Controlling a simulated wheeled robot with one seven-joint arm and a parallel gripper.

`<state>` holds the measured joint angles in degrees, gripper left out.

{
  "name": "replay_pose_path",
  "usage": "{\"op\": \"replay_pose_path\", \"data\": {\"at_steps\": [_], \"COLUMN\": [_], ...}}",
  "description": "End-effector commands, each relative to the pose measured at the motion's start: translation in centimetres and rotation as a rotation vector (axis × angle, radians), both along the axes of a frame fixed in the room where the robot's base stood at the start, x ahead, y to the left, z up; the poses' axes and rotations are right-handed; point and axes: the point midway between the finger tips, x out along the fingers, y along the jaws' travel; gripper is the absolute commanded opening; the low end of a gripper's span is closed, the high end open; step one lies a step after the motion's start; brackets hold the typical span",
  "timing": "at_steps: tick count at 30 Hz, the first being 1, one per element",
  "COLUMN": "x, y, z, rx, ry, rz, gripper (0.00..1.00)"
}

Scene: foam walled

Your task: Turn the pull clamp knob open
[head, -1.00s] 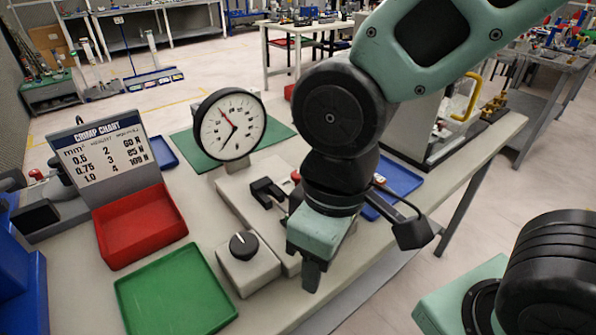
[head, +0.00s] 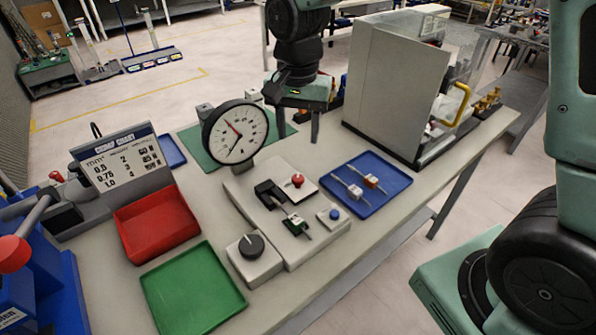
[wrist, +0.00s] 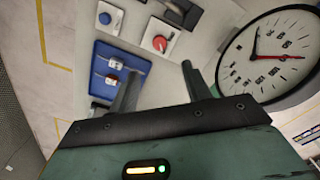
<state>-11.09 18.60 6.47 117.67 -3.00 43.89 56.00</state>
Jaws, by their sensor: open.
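The pull tester (head: 285,235) is a pale base with a dial gauge (head: 235,132) behind it. A round red knob (head: 298,180) sits on a white plate beside a black clamp block (head: 267,194). A black-topped knob (head: 251,245) stands on a separate pale box at the front left. No readable label says which knob is the clamp's. A small part with leads (head: 296,222) lies near the clamp. My gripper (head: 300,125) is open and empty, behind the tester and right of the gauge. In the wrist view, the red knob (wrist: 160,43) shows beyond the fingers, clear of them.
A blue tray (head: 365,205) with two small parts lies right of the tester. A blue button (head: 334,214) is at its front right. Red (head: 155,240) and green (head: 192,290) trays lie left. A grey cabinet (head: 395,90) stands behind right.

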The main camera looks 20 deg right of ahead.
Motion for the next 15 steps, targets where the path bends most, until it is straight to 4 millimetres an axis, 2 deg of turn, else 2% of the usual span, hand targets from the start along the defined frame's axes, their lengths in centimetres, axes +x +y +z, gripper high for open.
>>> {"op": "replay_pose_path", "data": {"at_steps": [6,15], "x": [-0.2,-0.2], "y": [0.0,0.0], "z": [-4.8,-10.2], "rx": [-0.002,-0.001], "ry": [0.008,0.005], "rz": [0.003,0.003], "gripper": [0.48,0.48]}}
